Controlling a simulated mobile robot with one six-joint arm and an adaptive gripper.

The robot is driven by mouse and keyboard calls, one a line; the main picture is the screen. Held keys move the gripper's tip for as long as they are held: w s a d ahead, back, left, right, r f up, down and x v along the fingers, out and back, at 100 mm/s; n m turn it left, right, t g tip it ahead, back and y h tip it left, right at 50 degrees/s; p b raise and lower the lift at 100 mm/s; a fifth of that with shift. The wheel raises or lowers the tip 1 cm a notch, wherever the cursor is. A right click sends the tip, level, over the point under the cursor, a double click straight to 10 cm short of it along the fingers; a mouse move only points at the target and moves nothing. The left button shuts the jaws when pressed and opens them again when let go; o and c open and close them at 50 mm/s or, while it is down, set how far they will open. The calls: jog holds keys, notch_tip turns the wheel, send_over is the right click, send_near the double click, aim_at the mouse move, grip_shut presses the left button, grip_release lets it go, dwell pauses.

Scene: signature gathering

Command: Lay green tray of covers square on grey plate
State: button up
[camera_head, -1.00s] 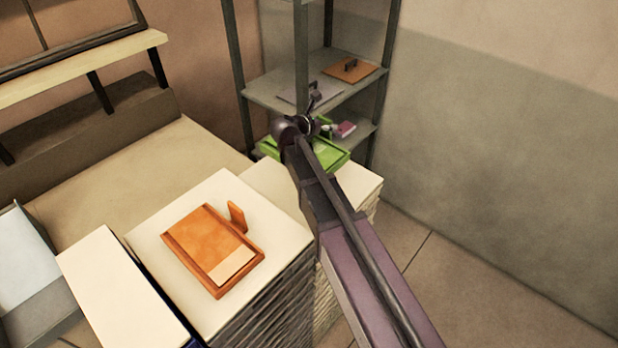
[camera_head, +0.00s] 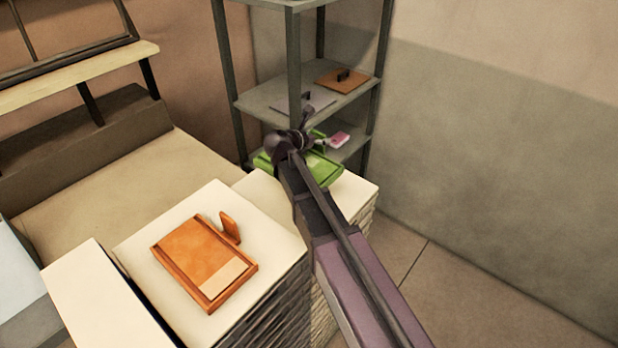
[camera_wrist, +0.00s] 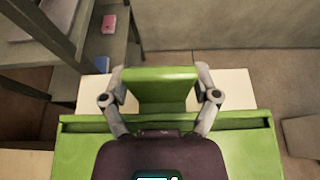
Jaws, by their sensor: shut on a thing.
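The green tray (camera_head: 322,168) is at the far pale-topped stack, and its near part is hidden behind my arm. In the wrist view the tray (camera_wrist: 255,150) fills the lower part, with its upright green tab (camera_wrist: 160,90) at the far side. My gripper (camera_wrist: 162,93) is shut on this tab, one finger on each side. I cannot tell whether the tray touches the stack top. The covers in it are hidden by my gripper. A flat grey plate (camera_head: 318,101) with a small dark handle lies on the middle shelf.
An orange tray (camera_head: 202,262) sits on the nearer pale-topped stack (camera_head: 150,235). A grey shelf rack (camera_head: 293,70) stands behind, with a brown plate (camera_head: 343,82) and, lower, a pink item (camera_head: 340,138). The pale far stack (camera_head: 358,188) shows around the green tray. Open floor lies right.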

aim_at(318, 150)
jog(key=shift+f+b, duration=2.9)
jog(key=shift+f, duration=0.15)
jog(key=shift+f, duration=0.1)
jog(key=shift+f+b, duration=1.8)
jog(key=shift+b, duration=0.1)
jog(key=o, duration=1.2)
jog(key=shift+c, duration=0.2)
jog(key=shift+r, duration=0.1)
jog(key=shift+s+a+r+p, duration=0.3)
jog(key=shift+s+a+p, duration=0.1)
jog(key=shift+s, duration=0.15)
jog(key=p+v, duration=0.4)
jog(key=v, duration=0.6)
jog(key=shift+s+a, duration=0.15)
jog(key=shift+s, duration=0.05)
